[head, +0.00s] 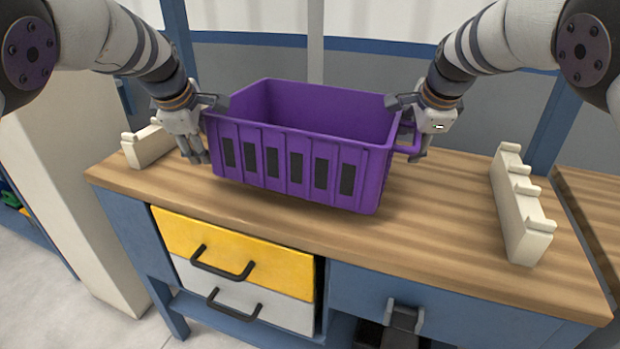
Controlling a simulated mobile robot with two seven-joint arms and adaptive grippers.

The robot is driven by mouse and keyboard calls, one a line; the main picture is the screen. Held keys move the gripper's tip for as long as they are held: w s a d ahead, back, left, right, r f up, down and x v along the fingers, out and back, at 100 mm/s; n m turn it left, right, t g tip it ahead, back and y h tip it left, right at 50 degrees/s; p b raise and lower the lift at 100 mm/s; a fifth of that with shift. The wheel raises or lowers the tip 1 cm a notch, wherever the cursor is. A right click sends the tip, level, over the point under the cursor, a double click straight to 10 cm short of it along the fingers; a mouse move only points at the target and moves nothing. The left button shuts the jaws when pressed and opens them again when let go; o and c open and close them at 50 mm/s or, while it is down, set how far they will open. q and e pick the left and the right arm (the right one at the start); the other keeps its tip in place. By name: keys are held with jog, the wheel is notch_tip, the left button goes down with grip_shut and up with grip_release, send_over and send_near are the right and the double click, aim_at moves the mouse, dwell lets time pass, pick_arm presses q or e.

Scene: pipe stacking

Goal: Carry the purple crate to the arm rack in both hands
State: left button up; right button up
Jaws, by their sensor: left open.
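The purple crate (300,165) is upright and open-topped, with dark slots along its front, at the middle of the wooden bench top. I cannot tell whether its base touches the wood. My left gripper (204,130) is open at the crate's left end, with its fingers spread beside the wall. My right gripper (410,130) is at the right end, around the purple handle there; its grip is partly hidden. Two pale notched holders, perhaps the arm rack, stand on the bench: one at the left (148,146), one at the right (520,205).
The wooden bench top (440,220) is clear between the crate and the right holder. Below it are a yellow drawer (235,250) and a white drawer (245,293) with dark handles. A grey and blue wall panel stands behind.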

pick_arm(q)
jog(key=shift+d+f, duration=0.2)
jog(key=shift+f, duration=0.6)
jog(key=shift+d+f, duration=0.2)
jog(key=shift+f, duration=0.6)
pick_arm(e)
jog(key=shift+a+f, duration=0.2)
jog(key=shift+f, duration=0.55)
jog(key=shift+a+f, duration=0.2)
jog(key=shift+f, duration=0.55)
pick_arm(q)
jog(key=o, duration=0.5)
jog(key=shift+a, duration=1.95)
jog(key=shift+c, duration=0.2)
pick_arm(e)
jog(key=shift+d, duration=1.95)
jog(key=o, duration=0.5)
jog(key=shift+d, duration=0.1)
jog(key=shift+r, duration=0.1)
pick_arm(q)
jog(key=v, duration=1.2)
pick_arm(e)
jog(key=v, duration=1.1)
jog(key=shift+s+r, duration=0.3)
